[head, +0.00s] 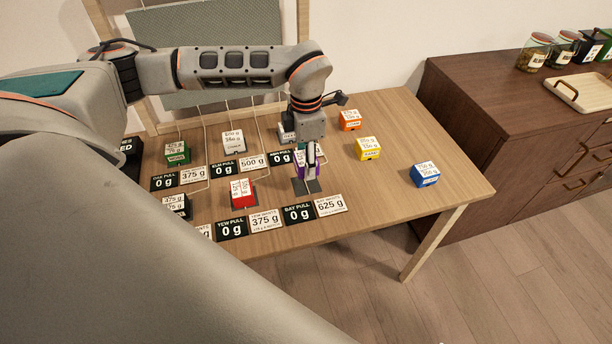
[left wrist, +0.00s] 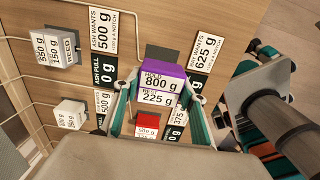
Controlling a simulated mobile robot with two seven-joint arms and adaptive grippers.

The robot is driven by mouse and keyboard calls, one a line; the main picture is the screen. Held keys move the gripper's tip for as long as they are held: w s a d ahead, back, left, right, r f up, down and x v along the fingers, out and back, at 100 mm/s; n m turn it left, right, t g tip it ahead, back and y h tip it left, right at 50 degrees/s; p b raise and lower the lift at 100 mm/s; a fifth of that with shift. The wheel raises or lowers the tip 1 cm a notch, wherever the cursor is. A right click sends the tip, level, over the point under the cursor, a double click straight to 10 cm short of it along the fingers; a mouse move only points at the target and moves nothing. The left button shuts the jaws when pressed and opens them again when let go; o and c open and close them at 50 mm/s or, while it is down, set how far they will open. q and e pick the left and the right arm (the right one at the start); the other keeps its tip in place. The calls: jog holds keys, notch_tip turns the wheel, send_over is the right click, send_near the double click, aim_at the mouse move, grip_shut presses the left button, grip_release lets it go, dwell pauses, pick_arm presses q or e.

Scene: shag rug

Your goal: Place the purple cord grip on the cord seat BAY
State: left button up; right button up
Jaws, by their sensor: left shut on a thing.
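My left gripper (head: 309,158) is shut on the purple cord grip (head: 299,171), and its fingers hide part of it. In the left wrist view the purple cord grip (left wrist: 166,72) sits between the fingers, its label reading HOLD 800 g, REST 225 g. A dark grey pad, the cord seat BAY (head: 306,187), lies right below the grip, behind the BAY PULL 0 g sign (head: 298,213) and the BAY WANTS 625 g sign (head: 329,205). I cannot tell whether the grip touches the pad.
A red block (head: 242,200) stands left of the pad. Green (head: 177,152) and white (head: 233,142) blocks stand farther left, with pale cords nearby. Orange (head: 349,120), yellow (head: 368,148) and blue (head: 425,174) blocks stand right. The table's right front is mostly clear.

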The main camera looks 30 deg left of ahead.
aim_at(306, 185)
pick_arm(q)
jog(key=shift+f, duration=3.05)
jog(key=shift+f, duration=0.1)
jog(key=o, duration=1.2)
notch_tip(306, 185, up, 12)
jog(key=shift+r, duration=0.1)
jog(key=shift+s, duration=0.1)
